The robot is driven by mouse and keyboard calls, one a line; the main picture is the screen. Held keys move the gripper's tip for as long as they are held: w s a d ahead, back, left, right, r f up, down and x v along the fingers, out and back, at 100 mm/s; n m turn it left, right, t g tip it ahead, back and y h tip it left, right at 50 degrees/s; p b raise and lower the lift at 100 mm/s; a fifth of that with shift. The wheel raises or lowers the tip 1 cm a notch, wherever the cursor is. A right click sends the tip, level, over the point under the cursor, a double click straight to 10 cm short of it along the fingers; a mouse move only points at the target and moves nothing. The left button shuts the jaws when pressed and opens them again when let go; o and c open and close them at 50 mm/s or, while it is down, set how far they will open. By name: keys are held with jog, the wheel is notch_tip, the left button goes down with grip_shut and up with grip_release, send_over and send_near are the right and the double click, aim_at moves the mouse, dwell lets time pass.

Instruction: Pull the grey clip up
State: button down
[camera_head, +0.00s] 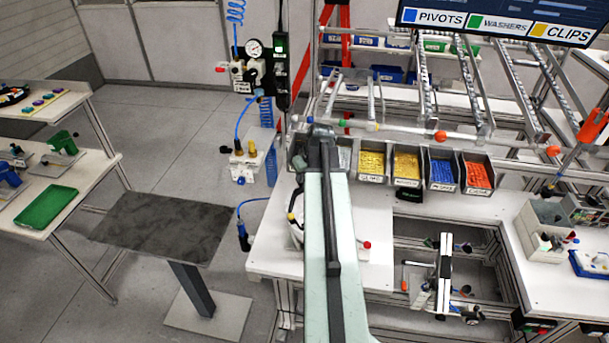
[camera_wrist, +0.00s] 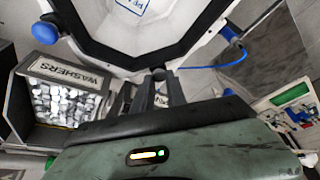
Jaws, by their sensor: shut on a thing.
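In the wrist view, my gripper (camera_wrist: 160,84) is shut at the dark rim of a white helmet shell (camera_wrist: 195,50). A small dark grey knob, the grey clip (camera_wrist: 158,73), shows between its fingertips at the middle of the rim. The rest of the clip is hidden by the fingers. The shell lies upside down or tilted toward the camera, with a printed label inside. In the head view, my arm covers the gripper and clip; part of the white shell (camera_head: 295,222) shows left of the arm on the white bench.
A bin marked WASHERS (camera_wrist: 62,100) with grey pieces stands close at left in the wrist view. Blue knobs (camera_wrist: 45,33) flank the shell. In the head view, a row of bins (camera_head: 405,168) lines the bench's back; a red knob (camera_head: 366,244) shows right of my arm.

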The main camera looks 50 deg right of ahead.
jog(key=shift+r+p, duration=0.3)
jog(key=shift+r, duration=0.3)
jog(key=shift+f, duration=0.15)
jog(key=c, duration=1.3)
grip_release()
jog(key=p+v, duration=0.6)
jog(key=v, duration=0.1)
jog(key=shift+s+r+p, duration=0.25)
jog(key=shift+r+p, duration=0.1)
jog(key=shift+p, duration=0.05)
